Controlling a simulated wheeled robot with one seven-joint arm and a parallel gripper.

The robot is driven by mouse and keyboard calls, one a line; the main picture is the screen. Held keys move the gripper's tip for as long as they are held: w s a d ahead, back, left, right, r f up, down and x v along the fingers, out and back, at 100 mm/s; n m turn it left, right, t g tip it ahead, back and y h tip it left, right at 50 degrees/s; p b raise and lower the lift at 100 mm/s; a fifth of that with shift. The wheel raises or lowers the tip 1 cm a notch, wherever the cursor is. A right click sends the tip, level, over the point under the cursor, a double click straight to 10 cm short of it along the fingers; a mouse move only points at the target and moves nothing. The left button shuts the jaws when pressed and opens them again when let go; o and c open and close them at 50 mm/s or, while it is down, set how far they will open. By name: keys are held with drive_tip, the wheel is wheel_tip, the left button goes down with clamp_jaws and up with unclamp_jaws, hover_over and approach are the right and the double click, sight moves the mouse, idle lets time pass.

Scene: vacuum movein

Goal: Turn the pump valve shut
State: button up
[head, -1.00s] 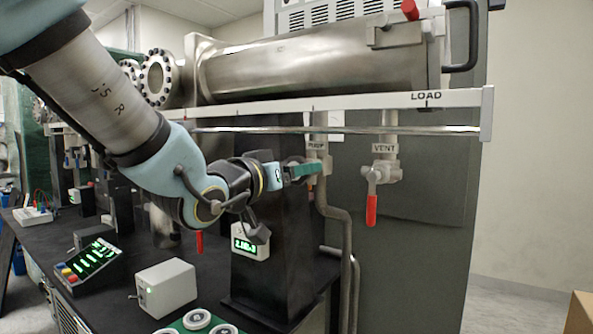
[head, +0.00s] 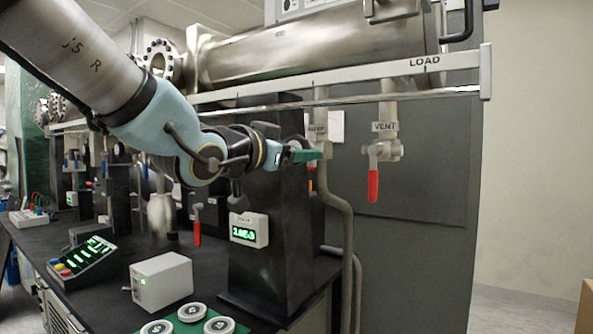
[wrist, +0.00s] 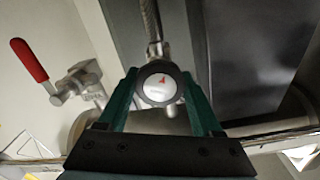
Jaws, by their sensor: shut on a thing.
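The pump valve hangs under the rail beside its mostly covered label (head: 317,129). Its body is largely hidden behind my fingers in the head view. In the wrist view its round pale knob face (wrist: 158,84) with a red mark sits between my two green fingers. My gripper (head: 313,154) is shut on this knob; its fingers also show in the wrist view (wrist: 160,97), one on each side of it. The vent valve (head: 385,151), with a red lever hanging down (head: 373,186), stands to the right, clear of my gripper.
A rail marked LOAD (head: 455,63) runs above the valves, below a steel chamber (head: 320,55). A dark column (head: 270,270) with a green-lit gauge (head: 248,230) stands below my wrist. A white box (head: 161,280) and a button console (head: 82,262) are on the bench.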

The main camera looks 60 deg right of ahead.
drive_tip(key=m+b, duration=0.3)
drive_tip(key=b, duration=0.1)
drive_tip(key=shift+f+m, duration=0.25)
drive_tip(key=shift+m, duration=0.15)
drive_tip(key=m+b, duration=0.3)
drive_tip(key=shift+m+b, duration=0.3)
drive_tip(key=m+b, duration=0.2)
drive_tip(key=m, duration=0.1)
drive_tip(key=shift+m+b, duration=0.3)
drive_tip(key=shift+b, duration=0.1)
drive_tip(key=m+b, duration=0.2)
drive_tip(key=m, duration=0.1)
drive_tip(key=shift+m, duration=0.3)
drive_tip(key=m+b, duration=0.2)
drive_tip(key=m, duration=0.2)
drive_tip(key=shift+m, duration=0.3)
drive_tip(key=m+b, duration=0.2)
drive_tip(key=m, duration=0.1)
drive_tip(key=shift+m, duration=0.3)
drive_tip(key=m+b, duration=0.1)
drive_tip(key=m, duration=0.2)
drive_tip(key=shift+m, duration=0.3)
drive_tip(key=shift+m+b, duration=0.75)
drive_tip(key=shift+m, duration=1.25)
